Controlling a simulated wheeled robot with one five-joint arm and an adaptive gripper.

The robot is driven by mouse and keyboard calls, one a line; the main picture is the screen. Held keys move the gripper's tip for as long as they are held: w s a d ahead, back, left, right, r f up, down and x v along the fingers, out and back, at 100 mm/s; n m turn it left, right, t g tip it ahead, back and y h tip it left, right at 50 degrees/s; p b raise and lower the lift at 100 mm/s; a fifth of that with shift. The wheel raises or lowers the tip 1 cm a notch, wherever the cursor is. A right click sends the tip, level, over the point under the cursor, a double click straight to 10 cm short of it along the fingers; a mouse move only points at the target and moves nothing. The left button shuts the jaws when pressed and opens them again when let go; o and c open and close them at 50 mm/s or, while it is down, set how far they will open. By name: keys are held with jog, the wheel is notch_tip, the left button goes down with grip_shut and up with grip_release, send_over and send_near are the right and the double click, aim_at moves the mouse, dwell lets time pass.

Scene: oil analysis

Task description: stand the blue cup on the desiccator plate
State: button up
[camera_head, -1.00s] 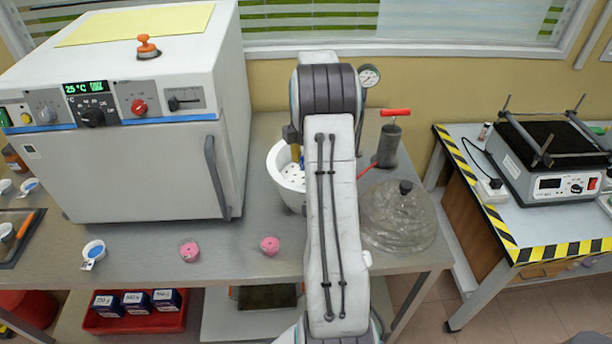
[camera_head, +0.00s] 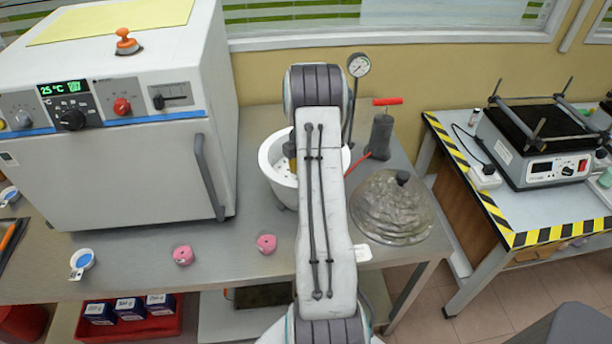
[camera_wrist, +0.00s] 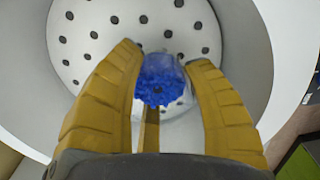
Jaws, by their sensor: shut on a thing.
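The blue cup (camera_wrist: 160,80) shows in the wrist view between the two yellow fingers of my gripper (camera_wrist: 163,66). My gripper is shut on it. The perforated white desiccator plate (camera_wrist: 100,28) lies beyond the cup, inside the round white bowl of the desiccator (camera_wrist: 246,20). I cannot tell whether the cup touches the plate. In the head view the desiccator bowl (camera_head: 272,168) stands on the bench, partly hidden by my arm. Only a bit of yellow at my gripper shows there, and the held cup is hidden.
The clear desiccator lid (camera_head: 392,212) lies on the bench right of my arm. A hand pump (camera_head: 380,135) and a gauge (camera_head: 358,65) stand behind it. A white oven (camera_head: 120,130) is at the left. Two pink items (camera_head: 183,255) and a blue-filled cup (camera_head: 82,260) sit near the front edge.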

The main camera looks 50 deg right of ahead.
jog(key=shift+f, duration=1)
jog(key=shift+f, duration=0.1)
jog(key=shift+f, duration=0.15)
jog(key=o, duration=1.1)
